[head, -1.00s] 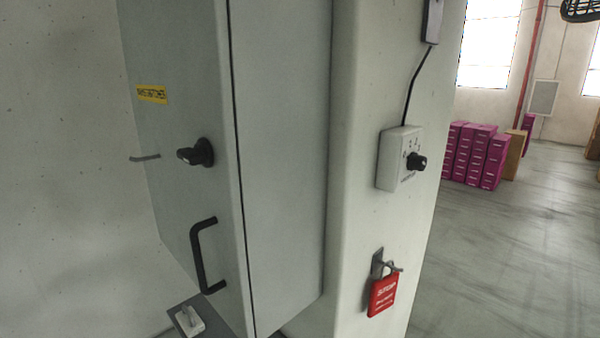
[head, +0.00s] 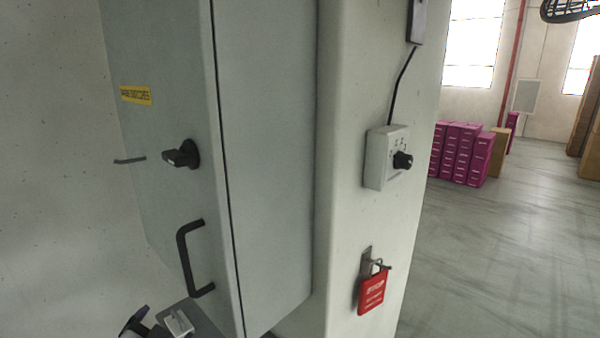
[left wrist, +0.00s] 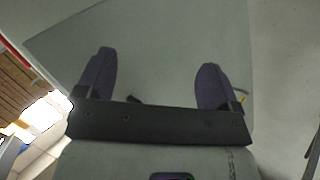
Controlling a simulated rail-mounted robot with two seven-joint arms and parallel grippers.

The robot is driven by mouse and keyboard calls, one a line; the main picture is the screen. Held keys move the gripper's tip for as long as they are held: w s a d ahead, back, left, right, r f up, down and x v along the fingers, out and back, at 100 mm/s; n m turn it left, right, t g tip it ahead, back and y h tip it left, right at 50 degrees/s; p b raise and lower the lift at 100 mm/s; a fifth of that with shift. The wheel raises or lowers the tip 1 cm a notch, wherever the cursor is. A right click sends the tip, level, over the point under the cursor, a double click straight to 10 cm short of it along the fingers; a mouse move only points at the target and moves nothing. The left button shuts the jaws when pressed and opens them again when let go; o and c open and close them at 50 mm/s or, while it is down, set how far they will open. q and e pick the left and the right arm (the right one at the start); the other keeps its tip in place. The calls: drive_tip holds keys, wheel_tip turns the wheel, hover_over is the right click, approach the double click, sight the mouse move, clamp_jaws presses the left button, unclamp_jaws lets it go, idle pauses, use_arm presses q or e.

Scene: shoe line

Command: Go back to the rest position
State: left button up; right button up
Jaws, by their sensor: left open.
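My left gripper (left wrist: 156,60) shows in the left wrist view. Its two dark purple fingers stand wide apart with nothing between them. A pale grey panel lies beyond the fingertips, and a small dark piece shows low between the fingers. I cannot tell from this view how far the panel is. In the head view, a dark piece (head: 135,322) pokes in at the bottom left, and I cannot tell whether it is part of my left arm. My right gripper is in neither view.
A grey cabinet (head: 275,180) has a black knob (head: 182,154) and a black handle (head: 190,258). A pale post (head: 345,215) bears a switch box (head: 377,158) and a red padlock (head: 373,292). Magenta boxes (head: 462,152) stand at the back right, with open floor (head: 490,250) before them.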

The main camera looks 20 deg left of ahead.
use_arm(q)
drive_tip(key=s+d+f+g+h, duration=0.2)
drive_tip(key=s+d+f, duration=0.15)
drive_tip(key=f, duration=0.35)
drive_tip(key=s+d+f+g+h, duration=0.1)
drive_tip(key=s+d+f, duration=0.25)
drive_tip(key=f, duration=0.35)
drive_tip(key=s+d+f+g+h, duration=0.2)
drive_tip(key=s+d+f, duration=0.15)
drive_tip(key=f, duration=0.35)
drive_tip(key=s+d+f+g+h, duration=0.1)
drive_tip(key=s+d+f+g, duration=0.15)
drive_tip(key=s+f, duration=0.35)
drive_tip(key=s+d+f+g, duration=0.25)
drive_tip(key=s+f, duration=0.25)
drive_tip(key=s, duration=0.4)
wheel_tip(320, 180, up, 20)
drive_tip(key=p, duration=1.9)
drive_tip(key=shift+w+a+n+p, duration=0.3)
drive_tip(key=shift+w+n, duration=0.1)
drive_tip(key=shift+w, duration=0.05)
drive_tip(key=shift+f, duration=0.1)
drive_tip(key=shift+c, duration=0.5)
